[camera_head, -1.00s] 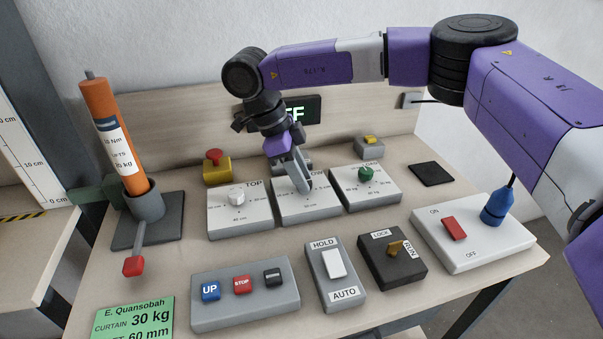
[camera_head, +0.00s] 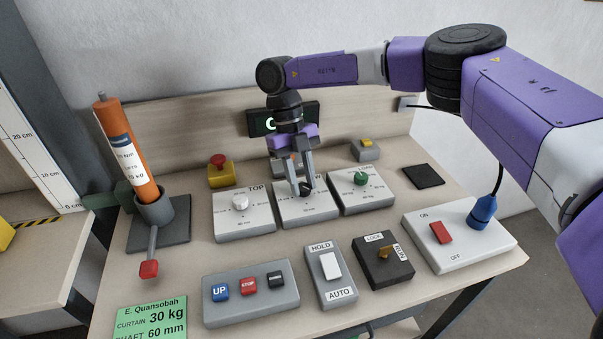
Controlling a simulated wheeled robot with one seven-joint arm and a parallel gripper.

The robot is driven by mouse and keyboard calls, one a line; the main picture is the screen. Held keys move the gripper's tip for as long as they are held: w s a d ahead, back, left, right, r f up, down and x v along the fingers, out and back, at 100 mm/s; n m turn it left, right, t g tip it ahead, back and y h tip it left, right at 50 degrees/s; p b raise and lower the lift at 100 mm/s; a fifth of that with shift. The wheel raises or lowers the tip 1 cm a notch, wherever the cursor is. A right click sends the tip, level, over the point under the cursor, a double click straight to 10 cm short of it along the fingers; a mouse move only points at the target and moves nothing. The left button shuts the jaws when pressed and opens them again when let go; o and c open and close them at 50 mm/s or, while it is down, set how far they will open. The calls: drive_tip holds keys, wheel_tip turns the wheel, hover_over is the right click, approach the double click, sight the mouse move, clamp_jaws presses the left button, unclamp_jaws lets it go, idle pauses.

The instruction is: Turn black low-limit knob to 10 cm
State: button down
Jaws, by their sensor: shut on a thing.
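The black low-limit knob (camera_head: 306,189) sits on the middle sloped dial box (camera_head: 310,213), between the TOP box and the LOAD box. My gripper (camera_head: 303,188) points down over this box, with its two grey fingers on either side of the knob and shut on it. The fingers and gripper body cover much of the box's upper part and label. The knob's pointer direction is too small to read, and the dial marks are mostly hidden.
The white TOP knob (camera_head: 240,202) stands close on the left and the green LOAD knob (camera_head: 361,178) close on the right. A red mushroom button (camera_head: 218,160) is behind left. An UP/STOP button box (camera_head: 251,293), HOLD/AUTO switch (camera_head: 330,267) and LOCK/RUN key box (camera_head: 384,262) stand in front.

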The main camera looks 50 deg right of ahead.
drive_tip(key=m+y+p, duration=0.1)
drive_tip(key=m+p, duration=0.3)
drive_tip(key=m, duration=0.1)
drive_tip(key=shift+s+d+r+t+y, duration=0.1)
drive_tip(key=shift+d+r+t+y, duration=0.1)
drive_tip(key=shift+t+y, duration=0.2)
drive_tip(key=shift+f+m+t+y+p, duration=0.1)
drive_tip(key=shift+m+t+y+p, duration=0.25)
drive_tip(key=shift+m+p, duration=0.85)
drive_tip(key=shift+f, duration=0.1)
drive_tip(key=c, duration=1.1)
unclamp_jaws()
drive_tip(key=shift+o, duration=0.2)
drive_tip(key=b+v, duration=0.1)
drive_tip(key=v, duration=0.6)
drive_tip(key=shift+r, duration=0.4)
